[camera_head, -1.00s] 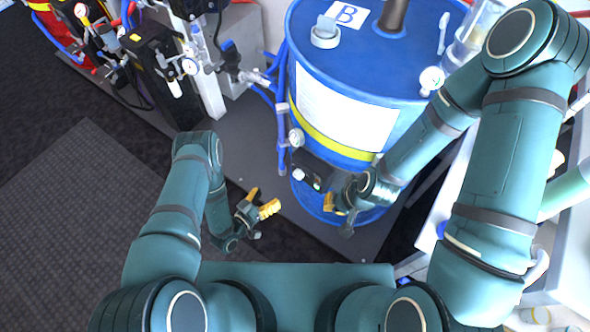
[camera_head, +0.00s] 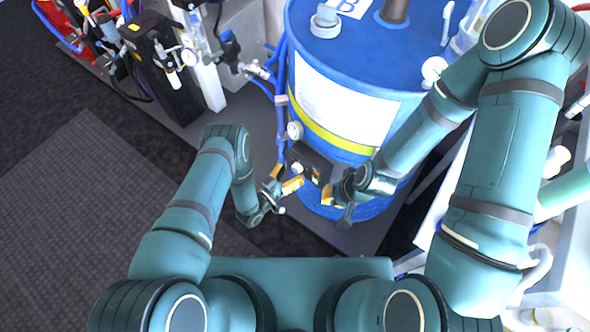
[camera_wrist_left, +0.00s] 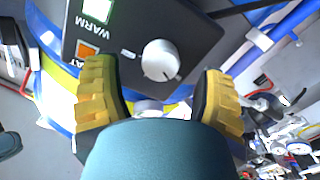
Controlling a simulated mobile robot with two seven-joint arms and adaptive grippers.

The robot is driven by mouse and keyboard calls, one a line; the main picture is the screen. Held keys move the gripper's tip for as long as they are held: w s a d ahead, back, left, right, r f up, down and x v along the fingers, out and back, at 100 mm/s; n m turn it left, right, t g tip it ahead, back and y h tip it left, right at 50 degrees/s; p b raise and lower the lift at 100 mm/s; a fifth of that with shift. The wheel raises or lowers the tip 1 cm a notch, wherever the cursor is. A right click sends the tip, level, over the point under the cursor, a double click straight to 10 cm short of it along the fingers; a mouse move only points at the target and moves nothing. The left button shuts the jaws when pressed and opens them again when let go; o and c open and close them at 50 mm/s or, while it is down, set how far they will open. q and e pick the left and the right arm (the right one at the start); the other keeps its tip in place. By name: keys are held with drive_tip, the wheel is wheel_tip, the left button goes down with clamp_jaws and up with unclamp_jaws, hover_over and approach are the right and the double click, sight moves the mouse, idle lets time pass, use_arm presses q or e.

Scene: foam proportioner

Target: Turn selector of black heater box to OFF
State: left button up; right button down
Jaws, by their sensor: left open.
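The black heater box (camera_head: 312,158) is on the lower front of the blue drum in the head view. In the left wrist view its face (camera_wrist_left: 122,48) shows a WARM label, a lit green square, an orange square and a round white selector knob (camera_wrist_left: 161,60). The knob's pointer mark looks turned toward the lower right. My left gripper (camera_head: 284,182) is open in front of the box. In the wrist view its yellow fingers (camera_wrist_left: 160,98) stand apart on either side of the knob, with gaps. My right gripper (camera_head: 335,197) is beside the box's right end; its finger opening is unclear.
The blue drum (camera_head: 350,55) with a white label and yellow band stands behind the box. Blue hoses (camera_head: 281,95) run down its left side. Black and silver pump equipment (camera_head: 170,75) stands at upper left. The dark floor (camera_head: 75,190) at left is clear.

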use_arm(q)
drive_tip(key=shift+x, duration=1.15)
drive_tip(key=c, duration=1.2)
drive_tip(key=shift+m, duration=0.4)
drive_tip(key=m, duration=0.5)
drive_tip(key=shift+m, duration=0.3)
drive_tip(key=m, duration=0.5)
drive_tip(key=shift+s+d, duration=0.1)
drive_tip(key=shift+d, duration=0.05)
drive_tip(key=shift+m, duration=0.3)
